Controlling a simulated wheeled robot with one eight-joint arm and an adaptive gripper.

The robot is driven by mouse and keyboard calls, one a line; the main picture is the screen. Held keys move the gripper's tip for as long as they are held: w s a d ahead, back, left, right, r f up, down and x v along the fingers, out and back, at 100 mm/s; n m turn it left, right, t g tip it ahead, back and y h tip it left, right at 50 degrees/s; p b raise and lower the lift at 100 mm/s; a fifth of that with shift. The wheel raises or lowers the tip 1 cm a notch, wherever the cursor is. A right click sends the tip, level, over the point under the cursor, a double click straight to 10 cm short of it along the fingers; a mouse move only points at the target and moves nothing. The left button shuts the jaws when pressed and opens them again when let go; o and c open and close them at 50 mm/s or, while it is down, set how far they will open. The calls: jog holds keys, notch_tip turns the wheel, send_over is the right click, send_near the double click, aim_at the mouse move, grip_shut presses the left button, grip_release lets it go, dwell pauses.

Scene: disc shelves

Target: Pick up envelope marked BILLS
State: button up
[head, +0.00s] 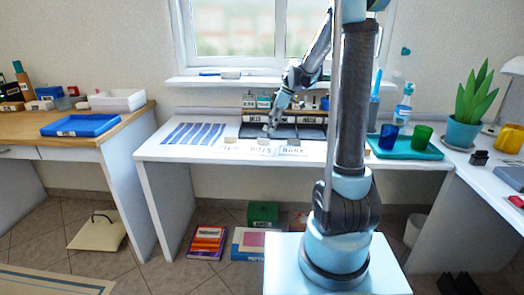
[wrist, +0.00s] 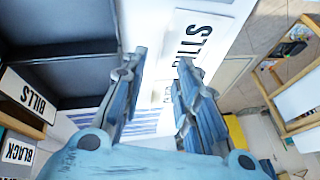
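A white envelope marked BILLS (wrist: 196,42) lies at the desk edge in the wrist view, beyond my gripper's fingertips. My gripper (wrist: 160,62) has its two fingers spread apart, with part of the white envelope showing between them. The fingers cover some of its lettering, and I cannot tell whether they touch it. In the head view my gripper (head: 273,124) is low over the white desk, near a row of white labelled pieces along its front edge. Their lettering is too small there to read surely.
A striped sheet (head: 195,134) lies at the desk's left. A teal tray with cups (head: 405,147) is at the right. Boxes and books (head: 207,242) stand on the floor below.

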aim_at(261, 146)
jog(key=shift+x, duration=2.65)
jog(key=shift+d, duration=0.15)
grip_shut()
